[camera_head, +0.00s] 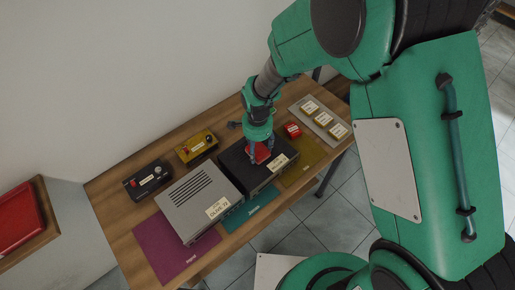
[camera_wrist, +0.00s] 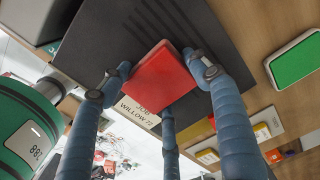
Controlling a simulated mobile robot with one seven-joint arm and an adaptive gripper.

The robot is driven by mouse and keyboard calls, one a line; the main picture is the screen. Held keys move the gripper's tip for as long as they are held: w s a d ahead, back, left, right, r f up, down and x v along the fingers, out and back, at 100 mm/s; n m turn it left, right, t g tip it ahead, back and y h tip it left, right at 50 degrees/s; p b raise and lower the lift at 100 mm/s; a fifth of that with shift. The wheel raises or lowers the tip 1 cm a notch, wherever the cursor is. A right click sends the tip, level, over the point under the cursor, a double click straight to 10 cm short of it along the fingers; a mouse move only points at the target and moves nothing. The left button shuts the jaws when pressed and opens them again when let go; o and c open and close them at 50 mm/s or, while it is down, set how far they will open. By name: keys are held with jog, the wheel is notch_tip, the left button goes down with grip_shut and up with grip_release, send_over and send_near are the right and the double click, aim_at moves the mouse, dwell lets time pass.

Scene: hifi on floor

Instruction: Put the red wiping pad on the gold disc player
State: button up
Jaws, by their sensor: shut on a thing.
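A red pad (camera_head: 261,153) is between the fingers of my gripper (camera_head: 262,146), over the black hi-fi unit (camera_head: 236,161). In the wrist view the fingers close around the red pad (camera_wrist: 160,78), with the dark unit top behind it. I cannot tell whether the pad touches that top. A small gold box-shaped device (camera_head: 197,146) with a pale label stands at the back of the table, left of my gripper; it looks like the gold disc player.
A silver unit (camera_head: 190,200) stands left of the black one. A small black device (camera_head: 148,180) is at the back left. Purple (camera_head: 185,258), teal (camera_head: 255,210) and olive (camera_head: 305,165) mats lie along the front. A small red box (camera_head: 292,130) and a grey tray (camera_head: 318,110) with labelled cards are right.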

aim_at(258, 149)
jog(key=shift+f, duration=0.2)
jog(key=o, duration=1.2)
jog(key=shift+c, duration=0.2)
jog(key=shift+r, duration=0.2)
notch_tip(258, 149, up, 12)
dwell(0.4)
